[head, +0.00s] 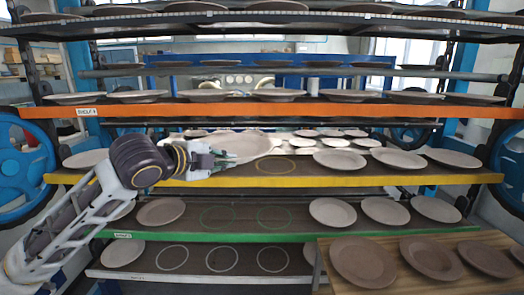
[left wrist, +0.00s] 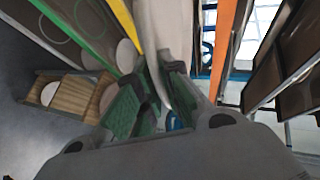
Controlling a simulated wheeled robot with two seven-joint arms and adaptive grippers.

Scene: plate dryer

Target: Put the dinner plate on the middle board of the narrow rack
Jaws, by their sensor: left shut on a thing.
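My left gripper (head: 226,161) is shut on the rim of a pale dinner plate (head: 245,146). It holds the plate in front of the rack, at about the height of the yellow-edged board (head: 330,180). In the left wrist view, the plate (left wrist: 170,35) stands edge-on between the green-padded fingers (left wrist: 152,100). Other plates (head: 340,159) lie on that board to the right. Part of the board is hidden behind my gripper and arm. My right gripper is not in view.
An orange-edged board (head: 300,110) with plates is above. A green-edged board (head: 270,237) below has plates and two empty green rings. A wooden surface (head: 395,280) with several brown plates stands at the front right. Blue wheels (head: 25,165) flank the rack.

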